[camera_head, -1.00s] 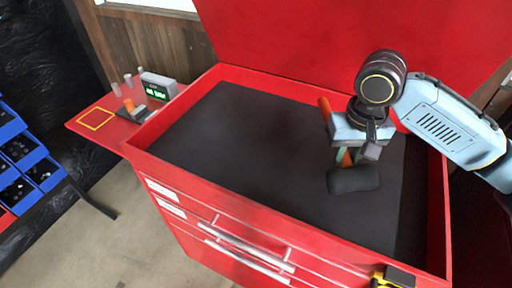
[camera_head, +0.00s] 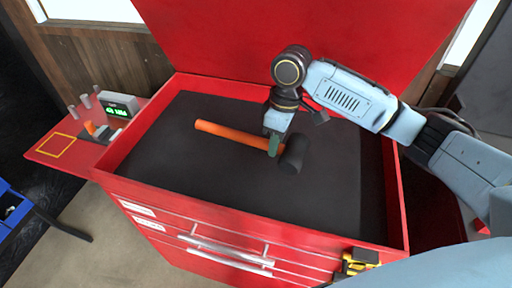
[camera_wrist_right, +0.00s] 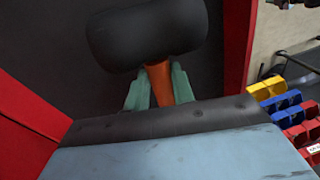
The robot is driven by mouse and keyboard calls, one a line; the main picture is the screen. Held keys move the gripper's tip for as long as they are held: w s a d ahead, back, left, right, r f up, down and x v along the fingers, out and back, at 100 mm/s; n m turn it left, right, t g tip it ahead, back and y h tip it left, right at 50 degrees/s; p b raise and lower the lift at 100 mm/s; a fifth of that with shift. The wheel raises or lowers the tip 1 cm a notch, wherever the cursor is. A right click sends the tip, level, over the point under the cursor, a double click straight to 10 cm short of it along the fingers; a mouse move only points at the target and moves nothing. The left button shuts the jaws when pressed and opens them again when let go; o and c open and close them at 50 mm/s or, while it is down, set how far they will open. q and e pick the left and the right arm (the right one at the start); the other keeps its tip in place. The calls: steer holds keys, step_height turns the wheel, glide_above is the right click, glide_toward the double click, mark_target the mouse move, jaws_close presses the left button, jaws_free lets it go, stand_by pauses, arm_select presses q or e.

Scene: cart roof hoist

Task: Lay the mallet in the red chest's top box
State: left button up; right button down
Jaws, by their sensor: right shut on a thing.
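The mallet has an orange handle (camera_head: 228,134) and a black head (camera_head: 294,154). My right gripper (camera_head: 273,148) is shut on the handle close to the head, inside the red chest's top box (camera_head: 145,137). In the head view the mallet looks flat, over the dark floor of the box; whether it touches the floor I cannot tell. In the right wrist view the green fingers (camera_wrist_right: 158,88) stand on either side of the orange handle, below the black head (camera_wrist_right: 148,35). My left gripper is not in view.
The chest's red lid (camera_head: 310,50) stands open behind the box. A red side shelf (camera_head: 65,145) at the left holds a green-lit display (camera_head: 119,105) and small items. A yellow-and-black tool (camera_head: 357,261) is at the front right edge. The box floor around the mallet is clear.

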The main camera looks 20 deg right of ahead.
steer(key=shift+w+d+n, duration=0.1)
steer(key=shift+n, duration=0.4)
steer(key=shift+f, duration=0.35)
step_height(320, 180, down, 9)
steer(key=shift+f, duration=0.2)
steer(key=c, duration=1.2)
jaws_free()
steer(key=r, duration=0.4)
steer(key=d+r, duration=0.1)
steer(key=r, duration=0.3)
steer(key=w+r, duration=0.1)
steer(key=r, duration=0.3)
steer(key=shift+d, duration=0.35)
